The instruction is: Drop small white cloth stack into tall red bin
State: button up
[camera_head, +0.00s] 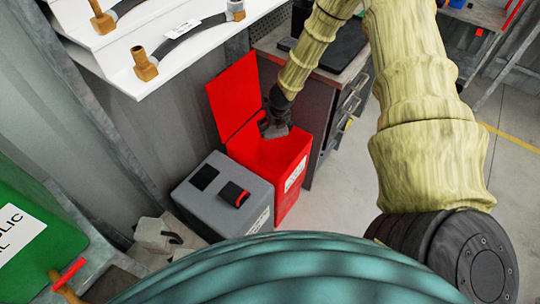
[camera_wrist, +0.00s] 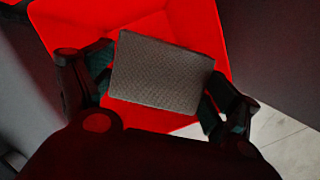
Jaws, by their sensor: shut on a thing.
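The tall red bin (camera_head: 280,200) stands with its lid (camera_head: 233,97) up. My gripper (camera_head: 275,122) is at the bin's open top, pointing down. In the wrist view, my gripper (camera_wrist: 158,88) is shut on the small cloth stack (camera_wrist: 160,75), a flat woven block that looks grey in the shade. One finger is on its left side and one on its right. The red bin (camera_wrist: 190,20) fills the view behind and below the stack. In the head view the stack is small and mostly hidden by the gripper. I cannot tell how deep it sits relative to the rim.
A white shelf with hoses (camera_head: 185,38) overhangs at upper left. The floor (camera_head: 335,210) to the right is clear.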

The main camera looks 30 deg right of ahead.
jog(key=shift+f+b, duration=2.1)
jog(key=shift+f, duration=0.75)
jog(key=o, duration=1.4)
jog(key=shift+c, duration=0.2)
jog(key=shift+a+r, duration=0.1)
jog(key=shift+r, duration=0.05)
jog(key=shift+v, duration=5.9)
jog(key=shift+w, duration=0.1)
